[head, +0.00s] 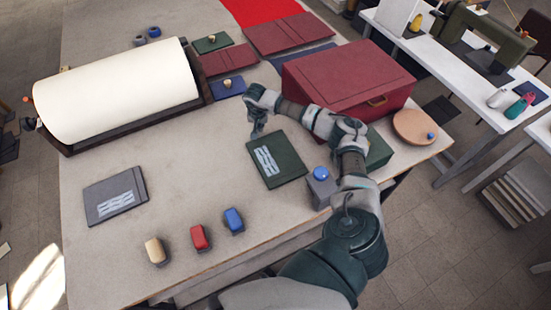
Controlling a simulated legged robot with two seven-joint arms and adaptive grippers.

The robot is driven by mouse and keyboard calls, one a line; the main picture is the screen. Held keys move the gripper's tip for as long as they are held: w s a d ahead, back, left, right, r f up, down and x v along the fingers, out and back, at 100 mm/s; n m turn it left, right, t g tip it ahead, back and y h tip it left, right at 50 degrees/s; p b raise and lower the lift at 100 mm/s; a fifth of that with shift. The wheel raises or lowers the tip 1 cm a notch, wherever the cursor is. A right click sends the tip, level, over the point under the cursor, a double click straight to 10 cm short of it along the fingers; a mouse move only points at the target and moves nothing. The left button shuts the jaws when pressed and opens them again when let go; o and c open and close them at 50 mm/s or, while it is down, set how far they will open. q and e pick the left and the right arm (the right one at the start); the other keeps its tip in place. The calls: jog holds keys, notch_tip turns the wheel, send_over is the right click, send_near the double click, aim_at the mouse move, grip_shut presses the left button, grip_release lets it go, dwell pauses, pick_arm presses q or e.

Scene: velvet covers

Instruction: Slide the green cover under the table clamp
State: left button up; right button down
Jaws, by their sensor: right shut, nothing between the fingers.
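The green cover (287,167) lies flat on the table, with a pale silver patch of wavy bands on it. A grey block with a blue knob, which looks like the table clamp (321,190), stands just right of the cover's lower right corner. I cannot tell whether the cover's edge touches it or is under it. My right gripper (256,132) points down at the cover's upper left corner, shut and empty. I cannot tell whether its fingertips touch the cover. My left gripper is not in view.
A grey cover (100,208) lies left. Cream (155,250), red (200,238) and blue (234,220) blocks stand near the front edge. A white roll (120,90) and a dark red case (345,80) stand behind. The table between grey and green covers is clear.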

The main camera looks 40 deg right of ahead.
aim_at(274, 152)
jog(key=shift+f+b, duration=0.35)
jog(key=shift+f, duration=0.25)
jog(key=shift+r, duration=0.2)
dwell(0.4)
jog(key=shift+s+p, duration=0.35)
jog(key=shift+s+a+p, duration=0.2)
jog(key=shift+s+p, duration=0.1)
jog(key=shift+s, duration=0.35)
jog(key=shift+s+a+p, duration=0.25)
jog(key=shift+s+p, duration=0.1)
jog(key=shift+s, duration=0.35)
jog(key=shift+s+a+p, duration=0.2)
jog(key=shift+s+p, duration=0.1)
jog(key=shift+s, duration=0.35)
jog(key=shift+s+a+p, duration=0.25)
jog(key=shift+s+a, duration=0.05)
jog(key=shift+s, duration=0.65)
jog(key=shift+s+a+p, duration=0.2)
jog(key=shift+s+a, duration=0.1)
jog(key=shift+s, duration=0.6)
jog(key=shift+s+a, duration=0.25)
jog(key=shift+s, duration=0.55)
jog(key=shift+s+a, duration=0.25)
jog(key=shift+s, duration=0.5)
